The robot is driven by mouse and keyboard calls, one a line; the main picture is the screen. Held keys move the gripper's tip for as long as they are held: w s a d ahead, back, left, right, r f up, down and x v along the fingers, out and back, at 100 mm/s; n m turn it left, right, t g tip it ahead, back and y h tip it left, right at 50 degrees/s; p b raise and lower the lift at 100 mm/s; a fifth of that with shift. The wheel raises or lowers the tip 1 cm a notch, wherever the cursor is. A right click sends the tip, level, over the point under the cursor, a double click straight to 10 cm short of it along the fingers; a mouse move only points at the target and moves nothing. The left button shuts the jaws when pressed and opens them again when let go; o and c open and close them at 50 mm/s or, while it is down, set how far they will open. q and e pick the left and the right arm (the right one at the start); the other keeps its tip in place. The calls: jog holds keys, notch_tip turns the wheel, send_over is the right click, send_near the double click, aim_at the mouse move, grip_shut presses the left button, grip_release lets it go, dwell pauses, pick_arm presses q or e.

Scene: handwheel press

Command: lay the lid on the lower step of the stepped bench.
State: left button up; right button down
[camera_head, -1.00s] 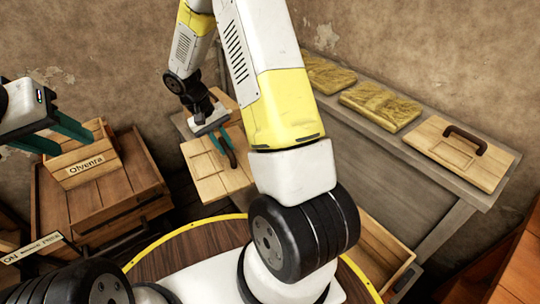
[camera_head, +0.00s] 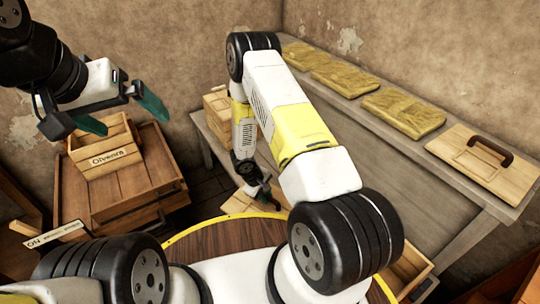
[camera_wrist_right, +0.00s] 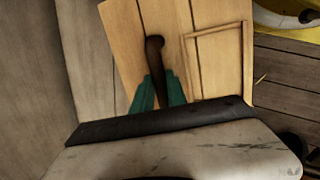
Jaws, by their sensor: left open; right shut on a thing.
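My right gripper (camera_head: 262,194) is shut on the dark handle (camera_wrist_right: 154,52) of a pale wooden lid (camera_head: 239,205). The lid fills the middle of the right wrist view (camera_wrist_right: 212,62), off the ground, in front of the bench; in the head view my arm partly hides it. The grey stepped bench (camera_head: 370,160) runs along the wall. A second wooden lid with a dark handle (camera_head: 480,160) lies on the bench at right. My left gripper (camera_head: 122,115) is open and empty, above the crates at left.
Several yellow folded cloths (camera_head: 404,111) lie along the bench top. Pale wooden boxes (camera_head: 216,104) stand at its far left end. A labelled crate (camera_head: 104,148) sits on a larger wooden chest (camera_head: 125,185) at left. An open wooden box (camera_head: 408,268) is low at the right.

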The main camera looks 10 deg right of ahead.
jog(key=shift+d+f, duration=0.2)
jog(key=shift+w+d+f, duration=0.85)
jog(key=shift+w+d, duration=0.35)
jog(key=shift+d, duration=1.1)
jog(key=shift+w+d+f, duration=0.8)
jog(key=shift+w+d, duration=0.35)
jog(key=shift+d, duration=1.15)
jog(key=shift+w+d+f, duration=0.85)
jog(key=shift+w+d, duration=0.35)
jog(key=shift+d, duration=1.1)
jog(key=c, duration=1.3)
grip_release()
